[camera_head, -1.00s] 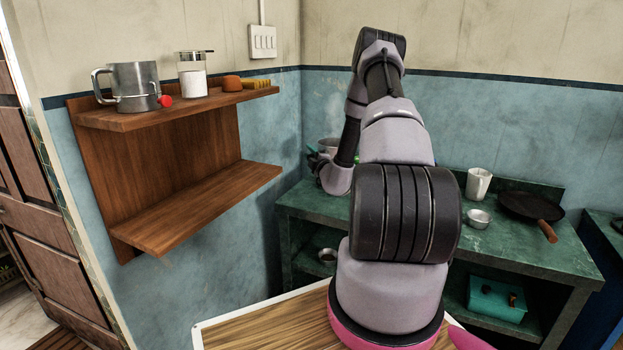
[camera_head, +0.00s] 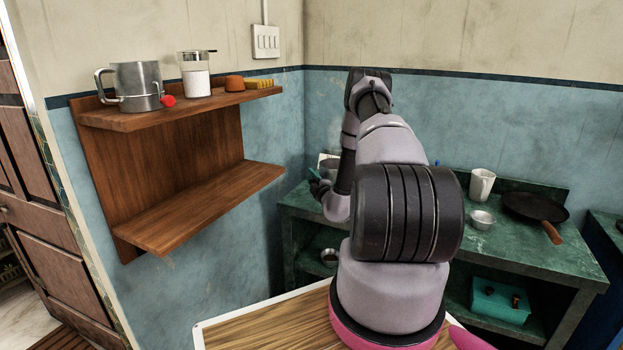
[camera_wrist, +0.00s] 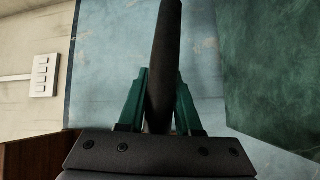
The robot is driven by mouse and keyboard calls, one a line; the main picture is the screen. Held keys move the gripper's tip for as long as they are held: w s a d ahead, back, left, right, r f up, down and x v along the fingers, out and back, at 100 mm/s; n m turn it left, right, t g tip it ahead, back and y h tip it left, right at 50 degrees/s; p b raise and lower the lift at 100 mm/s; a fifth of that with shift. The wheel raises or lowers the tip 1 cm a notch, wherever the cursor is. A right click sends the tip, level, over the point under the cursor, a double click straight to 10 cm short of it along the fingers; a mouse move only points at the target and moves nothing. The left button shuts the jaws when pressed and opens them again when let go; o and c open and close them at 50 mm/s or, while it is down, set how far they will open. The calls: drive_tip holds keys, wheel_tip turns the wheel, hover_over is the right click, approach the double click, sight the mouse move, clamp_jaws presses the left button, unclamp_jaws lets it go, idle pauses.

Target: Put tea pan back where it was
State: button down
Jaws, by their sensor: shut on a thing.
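In the wrist view, the two green fingers of my gripper (camera_wrist: 160,105) are closed on a long dark handle (camera_wrist: 165,50), which runs up out of the picture. In the head view, my gripper (camera_head: 317,180) is at the back left corner of the green counter, mostly hidden by my arm.
A wooden wall shelf (camera_head: 205,205) stands out at the left, with a metal mug (camera_head: 137,85) and a jar (camera_head: 195,75) on top.

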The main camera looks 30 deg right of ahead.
drive_tip(key=shift+f, duration=0.15)
drive_tip(key=c, duration=0.6)
unclamp_jaws()
